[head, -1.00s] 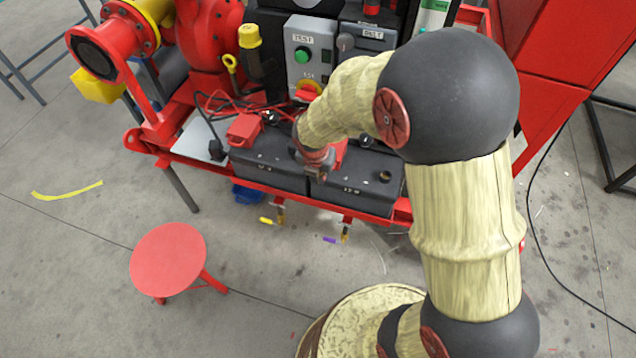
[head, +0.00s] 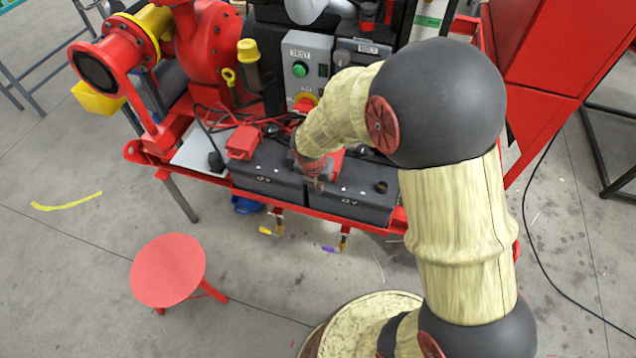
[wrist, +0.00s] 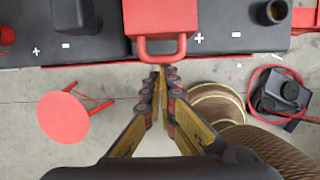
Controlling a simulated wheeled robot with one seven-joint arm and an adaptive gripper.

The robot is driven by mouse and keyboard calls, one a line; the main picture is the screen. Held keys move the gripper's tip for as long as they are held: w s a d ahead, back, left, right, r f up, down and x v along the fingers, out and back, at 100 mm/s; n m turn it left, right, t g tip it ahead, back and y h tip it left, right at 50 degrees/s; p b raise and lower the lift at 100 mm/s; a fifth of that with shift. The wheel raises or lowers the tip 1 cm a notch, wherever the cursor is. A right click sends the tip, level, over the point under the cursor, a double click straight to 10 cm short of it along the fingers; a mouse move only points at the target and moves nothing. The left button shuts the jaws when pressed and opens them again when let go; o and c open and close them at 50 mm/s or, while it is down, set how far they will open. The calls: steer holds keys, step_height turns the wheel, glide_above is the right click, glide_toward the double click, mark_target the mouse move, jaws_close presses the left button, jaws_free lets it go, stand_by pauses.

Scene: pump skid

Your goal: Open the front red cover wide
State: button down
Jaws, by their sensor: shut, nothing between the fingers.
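A red cover (wrist: 158,18) with a red loop handle (wrist: 162,50) on its near edge sits over a dark battery (wrist: 225,35), beside a plus mark. In the head view this cover (head: 337,158) is mostly hidden behind my wrist. I cannot tell how far it is raised. My gripper (wrist: 162,70) is shut and empty. Its fingertips are at the near side of the loop; I cannot tell whether they touch it. In the head view my gripper (head: 318,181) is over the front batteries. A second red cover (head: 243,141) is on the left battery (head: 265,170).
A control box (head: 306,68) and pump stand behind the batteries. Red cables (head: 215,118) lie behind the left cover. The skid's red front rail (head: 240,191) borders the batteries. A red stool (head: 168,270) stands on the floor at left. The floor in front is mostly clear.

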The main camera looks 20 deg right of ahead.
steer(key=shift+r, duration=0.2)
steer(key=w+d+r+p, duration=0.2)
steer(key=r+p, duration=0.3)
steer(key=p, duration=0.5)
steer(key=w+d+r+p, duration=0.2)
steer(key=w+r+p, duration=0.2)
steer(key=p, duration=0.7)
steer(key=w+d+r+g+y+p, duration=0.1)
steer(key=w+d+r+p, duration=0.2)
steer(key=r+p, duration=0.3)
steer(key=shift+w+p, duration=0.3)
steer(key=shift+p, duration=2)
